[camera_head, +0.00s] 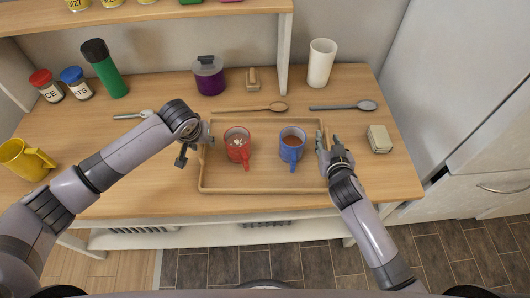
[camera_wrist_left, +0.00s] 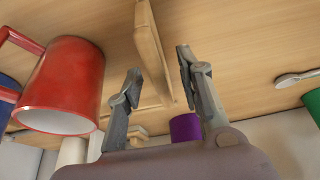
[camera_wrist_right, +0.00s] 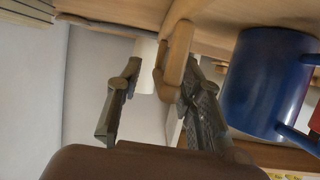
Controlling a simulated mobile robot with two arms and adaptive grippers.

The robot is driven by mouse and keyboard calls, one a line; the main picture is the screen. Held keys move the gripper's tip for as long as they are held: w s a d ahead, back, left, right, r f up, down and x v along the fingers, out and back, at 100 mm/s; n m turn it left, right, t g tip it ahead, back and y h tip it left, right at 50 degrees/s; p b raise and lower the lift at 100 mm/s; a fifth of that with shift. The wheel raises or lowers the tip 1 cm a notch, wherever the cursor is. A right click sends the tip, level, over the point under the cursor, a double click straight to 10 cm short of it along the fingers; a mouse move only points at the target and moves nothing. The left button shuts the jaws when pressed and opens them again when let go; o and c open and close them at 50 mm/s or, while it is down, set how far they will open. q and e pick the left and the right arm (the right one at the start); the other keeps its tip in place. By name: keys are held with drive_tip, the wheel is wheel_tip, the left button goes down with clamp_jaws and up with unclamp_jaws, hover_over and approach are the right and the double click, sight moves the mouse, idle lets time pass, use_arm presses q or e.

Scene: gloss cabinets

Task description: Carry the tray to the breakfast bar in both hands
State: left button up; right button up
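The wooden tray (camera_head: 262,183) lies on the wooden counter, with a red mug (camera_head: 237,146) and a blue mug (camera_head: 291,144) standing upright in it, both holding drinks. My left gripper (camera_head: 196,146) is at the tray's left edge. In the left wrist view its fingers (camera_wrist_left: 159,65) are apart, with the tray's edge (camera_wrist_left: 150,45) between them. My right gripper (camera_head: 329,145) is at the tray's right edge. In the right wrist view its fingers (camera_wrist_right: 162,72) are apart on either side of the tray's handle (camera_wrist_right: 176,60), which looks close to one finger; contact is unclear.
Behind the tray are a wooden spoon (camera_head: 255,107), purple jar (camera_head: 209,77) and white cup (camera_head: 321,63). A grey spoon (camera_head: 345,106) and butter-coloured block (camera_head: 379,139) are right. A yellow mug (camera_head: 25,158) and green bottle (camera_head: 105,70) are left. Dark floor (camera_head: 300,265) lies in front.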

use_arm(q)
drive_tip(key=shift+c, duration=0.4)
use_arm(e)
drive_tip(key=shift+c, duration=0.4)
use_arm(q)
clamp_jaws()
use_arm(e)
clamp_jaws()
use_arm(q)
drive_tip(key=shift+w+r, duration=0.15)
drive_tip(key=shift+r, duration=0.1)
use_arm(e)
drive_tip(key=shift+w+r, duration=0.1)
drive_tip(key=shift+r, duration=0.2)
